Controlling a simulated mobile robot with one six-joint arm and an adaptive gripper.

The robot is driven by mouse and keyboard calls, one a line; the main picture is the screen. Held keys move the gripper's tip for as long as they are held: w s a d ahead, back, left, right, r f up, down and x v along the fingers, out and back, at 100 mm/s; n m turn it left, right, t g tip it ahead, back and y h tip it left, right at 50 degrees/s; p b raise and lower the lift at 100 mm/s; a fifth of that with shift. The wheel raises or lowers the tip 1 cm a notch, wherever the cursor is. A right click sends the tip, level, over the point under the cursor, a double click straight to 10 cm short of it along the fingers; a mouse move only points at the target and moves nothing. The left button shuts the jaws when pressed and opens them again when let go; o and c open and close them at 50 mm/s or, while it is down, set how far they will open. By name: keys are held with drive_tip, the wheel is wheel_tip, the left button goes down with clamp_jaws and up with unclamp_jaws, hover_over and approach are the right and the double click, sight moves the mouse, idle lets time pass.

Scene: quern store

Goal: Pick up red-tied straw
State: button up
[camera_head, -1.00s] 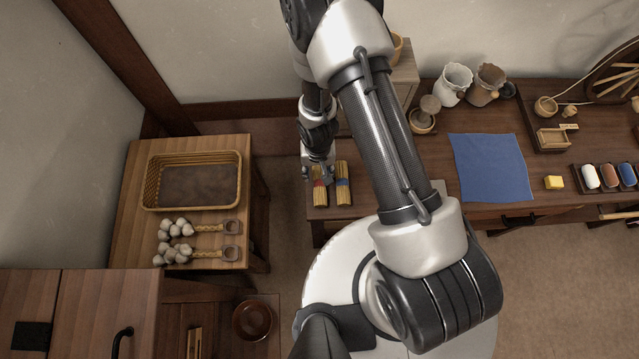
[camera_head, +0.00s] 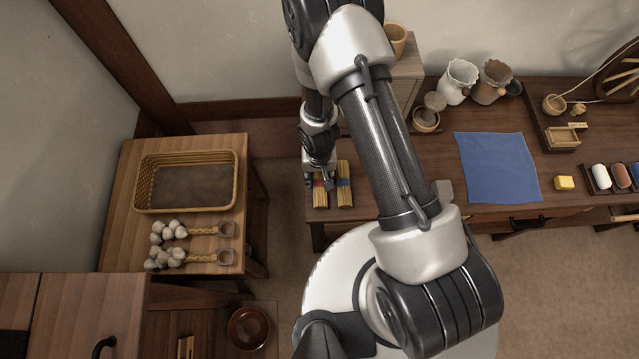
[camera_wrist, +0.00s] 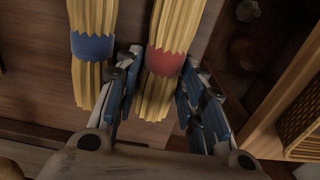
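The red-tied straw (camera_wrist: 166,62) is a yellow bundle with a red band, lying on the dark wooden bench. It also shows in the head view (camera_head: 320,199), partly hidden under my gripper (camera_head: 322,183). In the wrist view my gripper's blue-padded fingers (camera_wrist: 162,72) are spread, one on each side of the bundle just by the red band. A gap shows on the left side; the right finger is close to the straw, and I cannot tell whether it touches.
A blue-tied straw bundle (camera_head: 344,190) lies close beside, with the left finger between the two bundles in the wrist view. A blue cloth (camera_head: 497,167) lies further right on the bench. A side table with a wicker basket (camera_head: 187,209) stands left, across a gap.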

drive_tip(key=c, duration=0.6)
drive_tip(key=shift+r, duration=0.1)
